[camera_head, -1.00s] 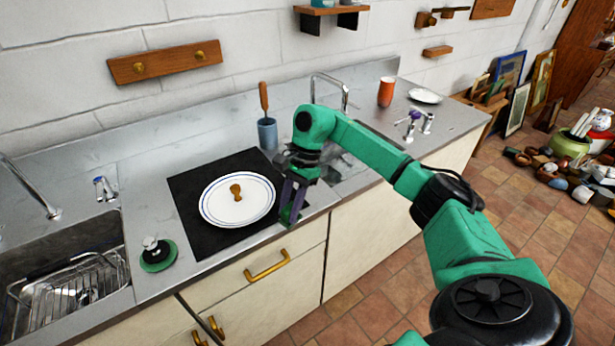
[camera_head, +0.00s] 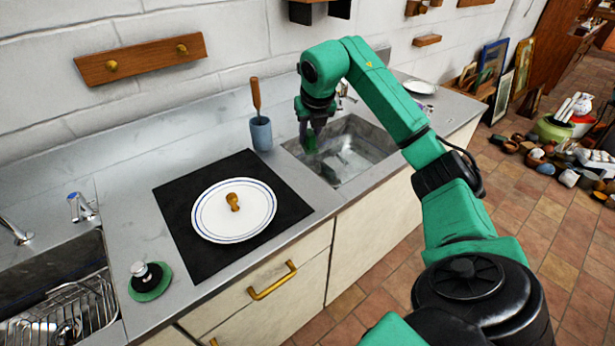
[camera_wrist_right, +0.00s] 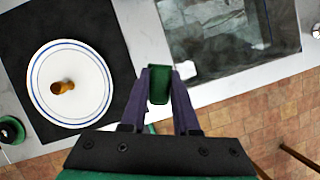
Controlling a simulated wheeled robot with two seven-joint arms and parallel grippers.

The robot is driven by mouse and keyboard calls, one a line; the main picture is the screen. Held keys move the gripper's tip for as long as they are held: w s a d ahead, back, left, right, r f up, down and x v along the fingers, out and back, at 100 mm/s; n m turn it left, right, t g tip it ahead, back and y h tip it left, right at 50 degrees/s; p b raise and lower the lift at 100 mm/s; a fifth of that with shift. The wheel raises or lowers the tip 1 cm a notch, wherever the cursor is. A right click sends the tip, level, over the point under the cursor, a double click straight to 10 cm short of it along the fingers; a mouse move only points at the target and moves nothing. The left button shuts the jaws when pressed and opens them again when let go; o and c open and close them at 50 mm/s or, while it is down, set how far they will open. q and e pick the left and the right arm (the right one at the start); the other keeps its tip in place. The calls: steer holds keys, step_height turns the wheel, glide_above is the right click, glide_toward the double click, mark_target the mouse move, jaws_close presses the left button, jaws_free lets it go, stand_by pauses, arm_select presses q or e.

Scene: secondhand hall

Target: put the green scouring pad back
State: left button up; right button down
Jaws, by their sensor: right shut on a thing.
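The green scouring pad (camera_wrist_right: 158,84) sits between the purple-grey fingers of my right gripper (camera_wrist_right: 160,80) in the right wrist view. In the head view the pad (camera_head: 310,146) is small and dark green, below my right gripper (camera_head: 309,136). The gripper is shut on it and holds it near the left end of the right-hand sink (camera_head: 352,148). Its exact height above the sink or counter is hard to tell. My left gripper is not in view.
A white plate (camera_head: 212,225) with a brown wooden knob-like thing (camera_head: 233,202) stands on a black mat (camera_head: 180,200). A blue cup (camera_head: 261,133) holds a wooden-handled tool (camera_head: 256,95). A round green disc (camera_head: 160,288) bears a black-and-white object. Another sink (camera_head: 40,280) holds a wire rack.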

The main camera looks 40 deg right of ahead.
step_height(320, 180, down, 13)
steer(key=shift+f+p, duration=0.15)
steer(key=shift+p, duration=0.95)
steer(key=shift+w, duration=0.1)
steer(key=c, duration=0.7)
jaws_free()
steer(key=shift+f, duration=0.1)
steer(key=shift+o, duration=0.2)
steer(key=b+v, duration=0.2)
steer(key=v, duration=1)
steer(key=shift+b, duration=0.3)
